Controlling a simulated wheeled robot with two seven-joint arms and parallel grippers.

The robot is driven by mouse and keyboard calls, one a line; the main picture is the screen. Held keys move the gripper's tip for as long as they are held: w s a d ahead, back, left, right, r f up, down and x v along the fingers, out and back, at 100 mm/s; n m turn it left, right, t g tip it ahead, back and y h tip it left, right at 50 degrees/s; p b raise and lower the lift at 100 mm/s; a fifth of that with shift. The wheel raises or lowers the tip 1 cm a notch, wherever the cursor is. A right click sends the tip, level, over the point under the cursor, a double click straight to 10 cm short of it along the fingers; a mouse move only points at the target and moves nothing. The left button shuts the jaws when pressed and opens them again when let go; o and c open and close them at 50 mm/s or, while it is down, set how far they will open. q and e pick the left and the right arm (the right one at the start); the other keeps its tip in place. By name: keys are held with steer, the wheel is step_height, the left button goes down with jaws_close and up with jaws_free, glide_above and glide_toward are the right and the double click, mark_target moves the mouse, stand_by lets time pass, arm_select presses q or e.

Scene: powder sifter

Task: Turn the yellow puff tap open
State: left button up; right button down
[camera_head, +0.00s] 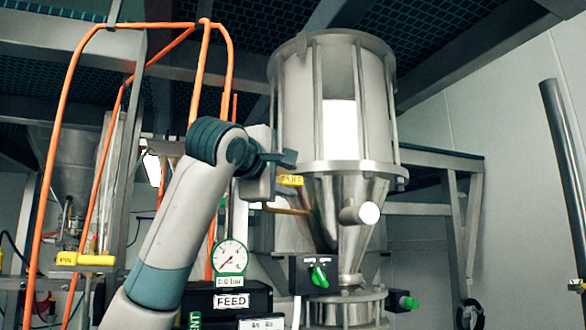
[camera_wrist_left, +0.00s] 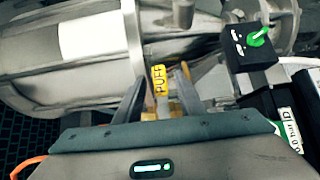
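The yellow tag marked PUFF (camera_wrist_left: 159,79) shows between the two fingertips in the left wrist view. It also shows in the head view (camera_head: 291,180), at the left side of the steel sifter hopper. A yellow bar (camera_head: 287,210) sticks out just below it. In the wrist view, yellow parts (camera_wrist_left: 150,115) show low between the fingers, partly hidden by the gripper body. My left gripper (camera_head: 284,160) is beside the tag, its fingers (camera_wrist_left: 162,77) apart. I cannot tell whether either finger touches the tap. My right gripper is not in view.
The steel hopper (camera_head: 345,145) stands close in front of my left gripper. Below are a switch box with a green knob (camera_head: 318,275), a gauge (camera_head: 230,257) and a FEED box (camera_head: 231,301). A yellow PIN handle (camera_head: 85,259) and orange hoses (camera_head: 60,120) are at the left.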

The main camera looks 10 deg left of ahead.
mark_target(291, 180)
arm_select(q)
steer(key=shift+w+d+p, duration=0.15)
steer(key=shift+w+p, duration=0.2)
steer(key=shift+w, duration=0.5)
steer(key=shift+w+d+p, duration=0.15)
steer(key=shift+w+p, duration=0.2)
steer(key=shift+w, duration=0.45)
jaws_close()
